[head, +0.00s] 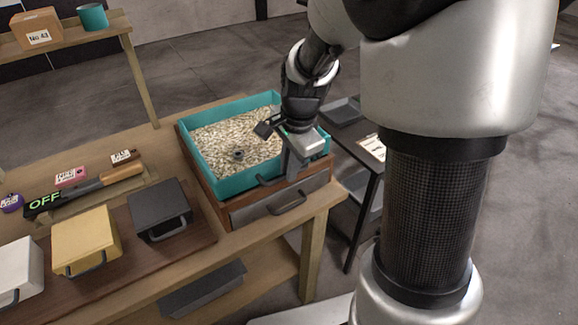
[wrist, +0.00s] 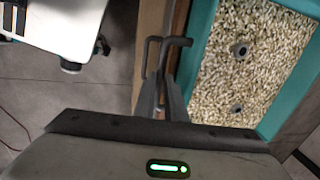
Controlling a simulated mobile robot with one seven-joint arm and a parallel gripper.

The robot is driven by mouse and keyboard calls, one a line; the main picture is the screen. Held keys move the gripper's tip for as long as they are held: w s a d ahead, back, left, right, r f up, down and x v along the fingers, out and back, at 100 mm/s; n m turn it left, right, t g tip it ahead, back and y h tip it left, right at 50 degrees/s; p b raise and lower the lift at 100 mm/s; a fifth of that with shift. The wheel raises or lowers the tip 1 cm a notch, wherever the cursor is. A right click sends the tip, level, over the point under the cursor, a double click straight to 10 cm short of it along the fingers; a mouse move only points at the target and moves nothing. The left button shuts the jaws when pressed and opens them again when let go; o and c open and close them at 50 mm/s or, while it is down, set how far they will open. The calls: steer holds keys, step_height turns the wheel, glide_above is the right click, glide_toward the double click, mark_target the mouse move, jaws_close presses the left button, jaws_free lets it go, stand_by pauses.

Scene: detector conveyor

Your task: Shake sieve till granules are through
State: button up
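The sieve (head: 235,186) is a teal, open-topped tray full of pale granules (head: 215,135). It sits on a wooden box with a drawer at the right end of the table. A dark ring-shaped piece (head: 238,155) lies among the granules; the wrist view shows two such pieces (wrist: 240,49), (wrist: 237,108). My gripper (head: 290,170) is at the sieve's front side, pointing down. In the wrist view the fingers (wrist: 163,92) are close together around the grey sieve handle (wrist: 167,45) and appear shut on it. The handle's gripped part is mostly hidden.
The drawer (head: 280,201) below has its own handle. Black (head: 160,209), yellow (head: 86,241) and white (head: 15,272) boxes stand to the left. A detector wand reading OFF (head: 45,202) lies behind them. A dark rack (head: 345,112) stands close at the right.

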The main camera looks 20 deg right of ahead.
jaws_close()
steer(key=shift+w+a+r, duration=0.1)
steer(key=shift+w, duration=0.15)
steer(key=w, duration=0.1)
steer(key=w+a+p, duration=0.1)
steer(key=w, duration=0.3)
steer(key=shift+w+a+p, duration=0.2)
steer(key=shift+a+p, duration=0.15)
steer(key=shift+a, duration=0.05)
steer(key=o, duration=0.6)
jaws_free()
steer(key=shift+w, duration=0.1)
steer(key=s+r, duration=0.1)
steer(key=r, duration=0.4)
steer(key=s+r+p, duration=0.1)
steer(key=r, duration=0.5)
steer(key=s+d+r, duration=0.1)
steer(key=r, duration=0.5)
steer(key=shift+s, duration=0.1)
